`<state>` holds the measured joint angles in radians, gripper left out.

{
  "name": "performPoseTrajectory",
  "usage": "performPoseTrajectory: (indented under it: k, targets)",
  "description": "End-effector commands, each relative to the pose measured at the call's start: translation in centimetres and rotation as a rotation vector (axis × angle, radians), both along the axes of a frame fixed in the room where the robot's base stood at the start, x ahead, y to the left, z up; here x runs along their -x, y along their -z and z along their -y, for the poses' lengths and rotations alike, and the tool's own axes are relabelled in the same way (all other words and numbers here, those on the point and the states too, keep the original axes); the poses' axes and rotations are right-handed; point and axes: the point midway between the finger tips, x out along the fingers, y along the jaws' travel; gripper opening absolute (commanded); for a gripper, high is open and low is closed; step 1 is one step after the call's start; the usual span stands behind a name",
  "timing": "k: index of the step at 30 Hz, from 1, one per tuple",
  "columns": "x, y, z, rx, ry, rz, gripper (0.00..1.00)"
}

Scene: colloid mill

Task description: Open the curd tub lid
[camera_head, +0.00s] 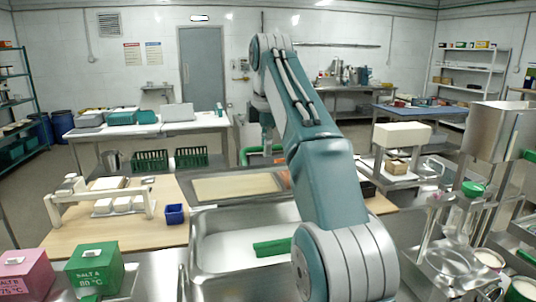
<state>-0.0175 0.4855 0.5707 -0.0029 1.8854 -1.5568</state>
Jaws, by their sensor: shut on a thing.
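My gripper (267,146) hangs down from my wrist near the middle of the camera_head view, small and far off. It is shut at a green-edged container (246,153), which looks like the curd tub; the lid is too small and too covered to make out clearly. The fingertips and what lies between them are partly hidden by my own arm. I cannot tell whether the lid is raised. A shallow tray with a cream-coloured surface (237,186) lies in front of the container.
A steel sink (215,240) with a green block (272,247) in it is in front. A pink box (25,273) and a green box (94,268) stand at lower left. A blue bin (174,214) is on the wooden bench. A steel machine (495,130) stands at right.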

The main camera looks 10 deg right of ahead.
Motion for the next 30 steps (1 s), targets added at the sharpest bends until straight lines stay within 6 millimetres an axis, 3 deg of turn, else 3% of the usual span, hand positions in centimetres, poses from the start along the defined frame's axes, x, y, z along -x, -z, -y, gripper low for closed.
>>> performPoseTrajectory:
  k: [6,27,28,30]
  targets:
    - [-0.9,0.05,0.03,0.001,0.001,-0.005,0.0]
    - [-1.15,0.04,0.02,0.001,0.001,-0.011,0.0]
    - [-1.16,0.05,0.02,0.001,0.001,-0.011,0.28]
    - [-1.14,0.01,0.02,0.001,0.0,-0.01,0.54]
